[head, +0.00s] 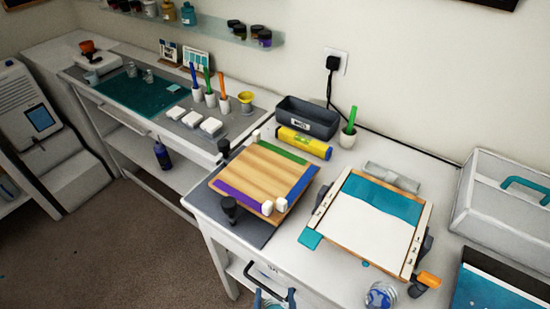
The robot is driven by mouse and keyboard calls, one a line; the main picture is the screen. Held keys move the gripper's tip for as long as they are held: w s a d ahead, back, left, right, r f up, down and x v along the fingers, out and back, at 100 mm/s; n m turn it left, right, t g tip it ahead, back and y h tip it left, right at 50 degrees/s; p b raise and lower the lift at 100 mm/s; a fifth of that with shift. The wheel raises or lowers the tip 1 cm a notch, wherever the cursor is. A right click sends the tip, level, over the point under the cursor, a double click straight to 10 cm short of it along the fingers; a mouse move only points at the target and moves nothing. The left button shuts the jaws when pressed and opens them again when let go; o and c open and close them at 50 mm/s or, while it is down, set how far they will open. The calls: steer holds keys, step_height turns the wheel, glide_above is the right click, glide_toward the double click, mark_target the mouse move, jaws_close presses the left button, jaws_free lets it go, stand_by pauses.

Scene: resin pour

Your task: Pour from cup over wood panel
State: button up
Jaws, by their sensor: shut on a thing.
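A wood panel (262,174) with bare striped grain lies on the table, with green, blue and purple strips along its edges. White blocks sit at some of its corners, and dark clamps stand beside it. To its right is a white panel (369,223) with a teal band across its far part, between pale side rails. A clear cup (380,296) with blue and white in it stands at the bottom edge of the view, partly cut off. A white cup (347,139) with a green stick stands behind the panels. My gripper is not in view.
A yellow level (303,143) and a grey bin (306,118) stand behind the wood panel. White cups with coloured sticks and a yellow cup (246,102) stand on the left bench. A white case (500,202) fills the right side. An orange-handled clamp (428,280) juts out nearby.

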step_height(320, 180, up, 5)
steer(key=p, duration=0.5)
steer(key=shift+r, duration=0.1)
steer(key=shift+f, duration=0.2)
